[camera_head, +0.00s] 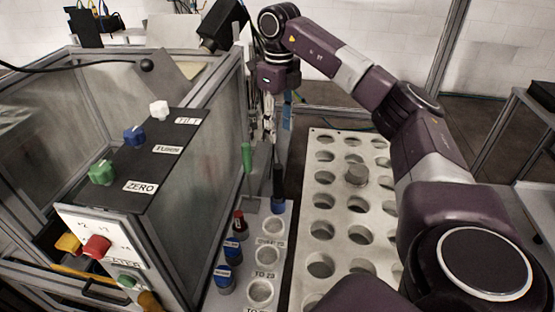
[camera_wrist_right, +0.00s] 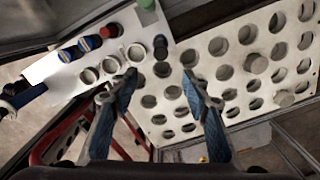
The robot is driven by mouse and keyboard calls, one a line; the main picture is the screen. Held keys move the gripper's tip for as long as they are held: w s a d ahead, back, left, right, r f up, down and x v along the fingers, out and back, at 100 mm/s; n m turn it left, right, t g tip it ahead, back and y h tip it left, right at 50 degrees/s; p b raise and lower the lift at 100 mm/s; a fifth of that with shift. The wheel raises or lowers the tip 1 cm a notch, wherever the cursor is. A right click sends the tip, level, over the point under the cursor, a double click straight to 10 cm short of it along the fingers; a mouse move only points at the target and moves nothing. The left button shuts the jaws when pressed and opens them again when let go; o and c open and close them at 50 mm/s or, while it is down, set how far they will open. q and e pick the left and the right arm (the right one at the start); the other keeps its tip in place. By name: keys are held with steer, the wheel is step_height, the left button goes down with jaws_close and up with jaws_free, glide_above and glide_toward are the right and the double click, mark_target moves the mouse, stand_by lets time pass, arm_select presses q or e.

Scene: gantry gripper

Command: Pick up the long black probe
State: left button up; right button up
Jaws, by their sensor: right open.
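The long black probe (camera_head: 278,182) stands upright in the strip of holders beside the perforated plate, with a blue part at its foot. In the right wrist view, a dark round-topped piece (camera_wrist_right: 160,46), which looks like this probe seen from above, lies ahead of the fingers. My right gripper (camera_head: 272,125) points down above and behind the probe in the head view, apart from it. In the right wrist view its two blue-padded fingers (camera_wrist_right: 160,84) are spread with nothing between them. My left gripper is in neither view.
A green-handled probe (camera_head: 247,158) stands just left of the black one. Blue- and red-capped pieces (camera_head: 238,224) sit nearer. The perforated plate (camera_head: 312,200) lies right, with grey plugs in some holes. A framed cabinet with a control panel (camera_head: 145,160) stands close on the left.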

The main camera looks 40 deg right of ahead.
mark_target(279, 165)
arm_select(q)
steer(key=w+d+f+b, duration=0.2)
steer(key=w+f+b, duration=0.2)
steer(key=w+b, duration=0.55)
arm_select(e)
steer(key=f, duration=0.4)
steer(key=f+b, duration=0.1)
steer(key=f, duration=0.7)
steer(key=shift+w+d+f, duration=0.15)
steer(key=shift+w+d, duration=0.15)
steer(key=shift+w, duration=0.1)
steer(key=shift+f+b, duration=0.55)
steer(key=shift+b, duration=0.25)
steer(key=shift+f, duration=0.55)
steer(key=f, duration=0.2)
steer(key=f+b, duration=0.1)
steer(key=f, duration=0.3)
steer(key=shift+s+a+f, duration=0.15)
steer(key=shift+a+f, duration=0.1)
steer(key=shift+f, duration=0.15)
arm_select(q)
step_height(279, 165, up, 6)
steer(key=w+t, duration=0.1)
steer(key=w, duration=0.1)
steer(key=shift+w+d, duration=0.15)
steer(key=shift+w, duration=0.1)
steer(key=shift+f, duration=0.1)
arm_select(e)
steer(key=shift+c, duration=0.2)
steer(key=c, duration=1.1)
